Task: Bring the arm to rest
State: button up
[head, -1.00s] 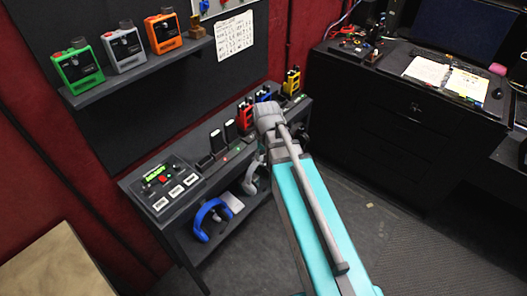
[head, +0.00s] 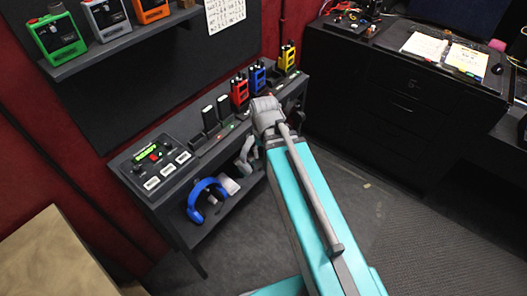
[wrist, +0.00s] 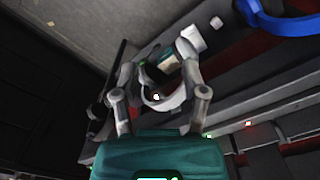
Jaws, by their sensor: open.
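My arm, teal and grey, reaches from the lower right toward the dark shelf unit (head: 240,128) in the head view; its front end hides my gripper there. In the wrist view my gripper (wrist: 156,62) has its two fingers spread apart. A pale grey headset (wrist: 165,103) shows between and beyond the fingers; I cannot tell whether they touch it. It also shows under the shelf top in the head view (head: 246,160), partly hidden by the arm. The fingers appear to hold nothing.
Blue headphones (head: 201,193) lie on the lower shelf. A button console (head: 158,163), black handsets and red, blue and yellow radios (head: 240,92) stand on top. A dark cabinet (head: 400,105) is at right. Open floor (head: 400,225) lies between.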

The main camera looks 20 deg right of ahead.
jog(key=shift+s+r, duration=0.1)
jog(key=shift+s, duration=0.65)
dwell(0.8)
